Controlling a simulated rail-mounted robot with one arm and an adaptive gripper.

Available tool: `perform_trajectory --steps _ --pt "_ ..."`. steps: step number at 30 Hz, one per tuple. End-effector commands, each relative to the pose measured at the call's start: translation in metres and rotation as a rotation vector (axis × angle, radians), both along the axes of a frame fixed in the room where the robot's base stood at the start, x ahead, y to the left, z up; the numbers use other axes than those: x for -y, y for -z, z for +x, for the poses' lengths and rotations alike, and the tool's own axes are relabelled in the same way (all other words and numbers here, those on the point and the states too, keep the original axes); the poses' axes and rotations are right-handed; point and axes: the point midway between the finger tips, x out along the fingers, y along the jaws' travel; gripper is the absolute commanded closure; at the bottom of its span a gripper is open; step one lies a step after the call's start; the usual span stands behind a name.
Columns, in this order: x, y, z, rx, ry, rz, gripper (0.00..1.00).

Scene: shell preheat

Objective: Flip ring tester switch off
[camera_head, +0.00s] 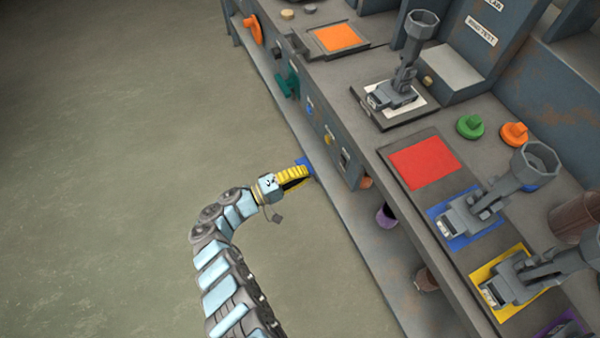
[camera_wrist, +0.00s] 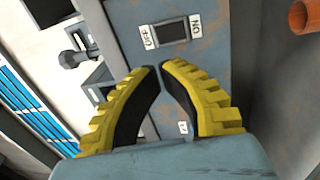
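In the wrist view a dark rocker switch (camera_wrist: 172,32) sits on a grey, rust-marked panel between the labels OFF, on its left, and ON, on its right. I cannot tell which side is pressed. My gripper (camera_wrist: 159,66) has yellow ribbed fingers with black inner pads. Its tips are together or almost so, with nothing held between them. They appear just below the switch in the picture, with no contact visible. In the head view my gripper (camera_head: 308,170) is beside the bench front, left of a small dark switch (camera_head: 345,157) on that front.
The grey bench (camera_head: 405,215) runs diagonally, with a red pad (camera_head: 422,163), coloured mats and grey lever devices on top. An orange cylinder (camera_wrist: 306,16) juts in at the wrist view's upper right. A dark knob (camera_wrist: 80,57) is at left. The floor (camera_head: 110,150) is clear.

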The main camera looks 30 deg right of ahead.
Motion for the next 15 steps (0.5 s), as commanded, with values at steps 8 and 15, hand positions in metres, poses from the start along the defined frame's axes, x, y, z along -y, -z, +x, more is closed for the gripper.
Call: perform_trajectory --steps 8,15 --pt "0.049 -0.006 -0.008 -0.001 0.002 -0.001 1.0" --pt "0.083 -0.009 -0.014 -0.001 0.002 -0.001 1.0"
